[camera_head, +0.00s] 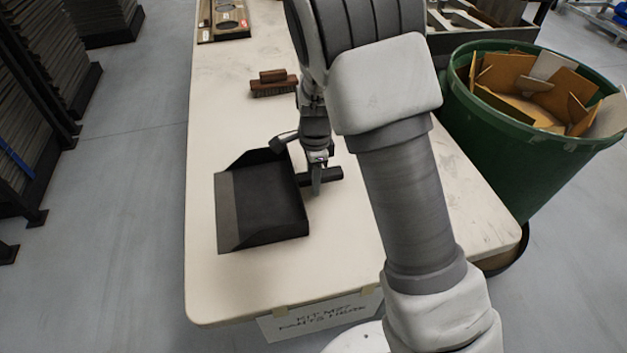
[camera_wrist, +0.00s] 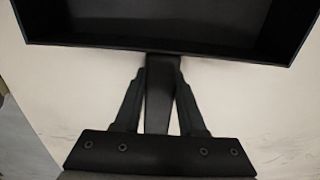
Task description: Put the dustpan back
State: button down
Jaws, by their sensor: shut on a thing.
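The black dustpan (camera_head: 264,199) is on or just above the pale table, its open edge toward the left and its handle (camera_head: 326,175) pointing right. My gripper (camera_head: 316,177) is shut on the handle. In the wrist view, the dustpan's pan (camera_wrist: 165,28) fills the top, and the handle (camera_wrist: 159,95) runs down between the two fingers of my gripper (camera_wrist: 160,88). I cannot tell whether the dustpan touches the table. Part of the handle is hidden by the fingers.
The pale table (camera_head: 230,285) has clear room around the dustpan. A wooden brush (camera_head: 273,86) and a wooden board with cutouts (camera_head: 223,18) lie farther back. A green bin (camera_head: 500,140) of cardboard scraps stands to the right. A paper sign (camera_head: 322,314) hangs at the front edge.

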jog(key=shift+c, duration=2.4)
grip_release()
jog(key=shift+r, duration=0.1)
